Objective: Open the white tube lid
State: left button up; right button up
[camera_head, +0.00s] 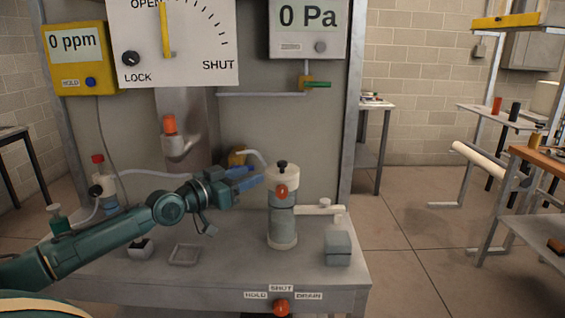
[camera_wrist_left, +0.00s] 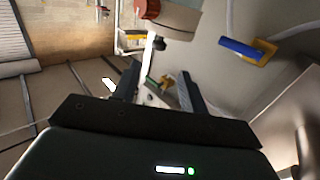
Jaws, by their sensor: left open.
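The clear upright tube (camera_head: 282,222) stands on the grey bench with a white lid (camera_head: 281,177) on top. The lid carries a black knob (camera_head: 282,164) and an orange-red latch (camera_head: 281,192) on its front, and looks closed. In the left wrist view the white lid (camera_wrist_left: 178,16) and the orange-red latch (camera_wrist_left: 149,8) show at the top edge. My left gripper (camera_head: 253,178) is just left of the lid, about level with it, open and apparently empty. Its two dark fingers (camera_wrist_left: 158,88) also show in the wrist view. My right gripper is not in view.
A yellow valve (camera_head: 237,158) sits behind my left gripper; its blue handle shows in the wrist view (camera_wrist_left: 243,50). A grey box (camera_head: 338,248) and a white side pipe (camera_head: 319,210) are right of the tube. A shallow tray (camera_head: 173,255) lies at the front left.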

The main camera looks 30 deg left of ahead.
aim_at(279, 165)
pick_arm(q)
jog(key=p+x, duration=0.1)
jog(key=x, duration=1.1)
jog(key=shift+s+d+f, duration=0.1)
grip_shut()
dwell(0.4)
